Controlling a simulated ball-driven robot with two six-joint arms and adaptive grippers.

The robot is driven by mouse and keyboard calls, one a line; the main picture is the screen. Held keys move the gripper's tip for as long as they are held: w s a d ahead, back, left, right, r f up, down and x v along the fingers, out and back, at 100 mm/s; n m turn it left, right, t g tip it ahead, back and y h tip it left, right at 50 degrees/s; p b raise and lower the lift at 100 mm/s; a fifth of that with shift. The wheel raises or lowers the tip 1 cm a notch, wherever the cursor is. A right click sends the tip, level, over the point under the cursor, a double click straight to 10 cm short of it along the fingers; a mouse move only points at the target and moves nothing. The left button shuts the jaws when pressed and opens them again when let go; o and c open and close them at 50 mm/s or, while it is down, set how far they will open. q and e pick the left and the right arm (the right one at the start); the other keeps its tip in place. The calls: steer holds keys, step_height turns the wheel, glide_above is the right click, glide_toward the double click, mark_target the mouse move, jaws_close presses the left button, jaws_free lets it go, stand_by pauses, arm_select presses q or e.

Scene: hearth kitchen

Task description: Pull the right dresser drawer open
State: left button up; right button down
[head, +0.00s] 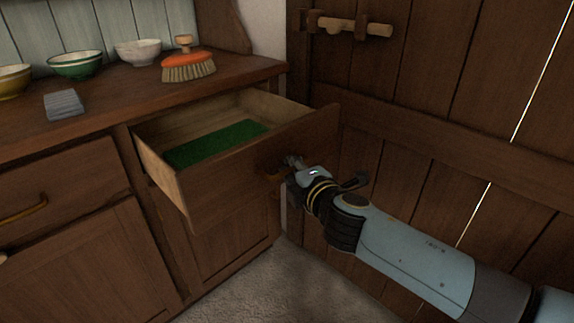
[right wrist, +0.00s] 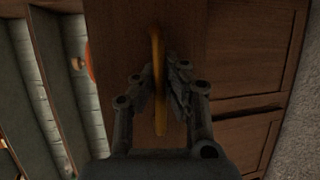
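The right dresser drawer (head: 235,170) stands well open in the head view, showing its pale wooden inside and a green lining (head: 215,144) on its floor. Its brass handle (right wrist: 158,110) runs upright through the middle of the right wrist view. My right gripper (head: 291,164) is at the drawer front in the head view. In the right wrist view its two fingers (right wrist: 160,82) close in on both sides of the handle, one on each side. The gripper partly hides the handle in the head view. My left gripper is not in view.
The dresser top (head: 120,90) carries several bowls, a grey folded cloth (head: 64,104) and an orange brush (head: 188,66). A closed left drawer (head: 65,182) has a brass handle. A plank door (head: 440,110) with a wooden latch stands close on the right.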

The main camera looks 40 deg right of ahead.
steer(key=shift+r, duration=0.1)
steer(key=c, duration=1.4)
jaws_free()
steer(key=v, duration=1.2)
steer(key=shift+a, duration=0.1)
